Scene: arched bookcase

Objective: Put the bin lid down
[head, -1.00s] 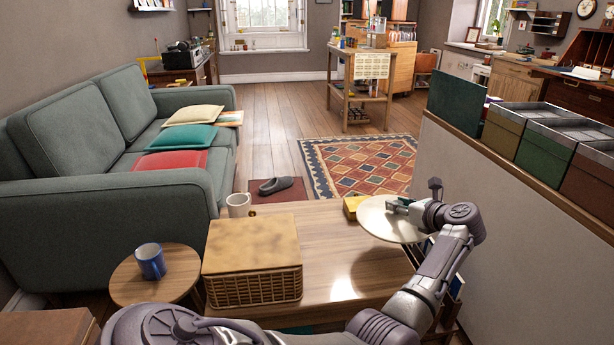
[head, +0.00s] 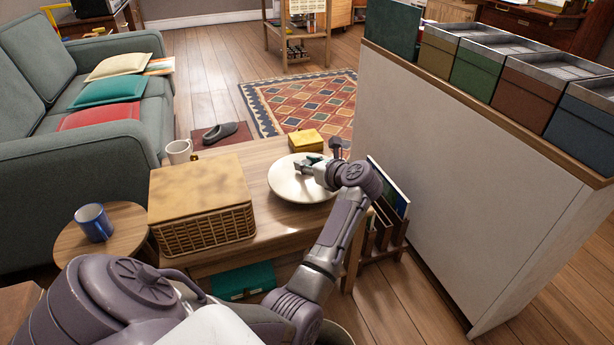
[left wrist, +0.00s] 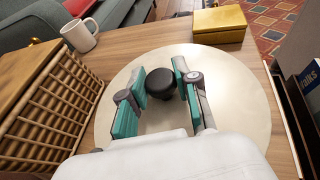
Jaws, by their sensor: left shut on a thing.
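The bin lid (head: 287,184) is a round, pale disc with a black knob (left wrist: 160,83). It is over the right end of the wooden coffee table (head: 262,158); whether it touches the top I cannot tell. My left gripper (head: 312,166) is shut on the lid's knob. In the left wrist view, its teal-padded fingers (left wrist: 158,90) are on either side of the knob, and the lid (left wrist: 245,120) spreads out beneath them. My right gripper is not in view.
A wicker box (head: 200,198), a white mug (head: 178,151) and a yellow box (head: 305,141) stand on the table. A rack of books (head: 388,205) and a white partition (head: 440,160) are to the right. A blue mug (head: 93,222) stands on the round side table.

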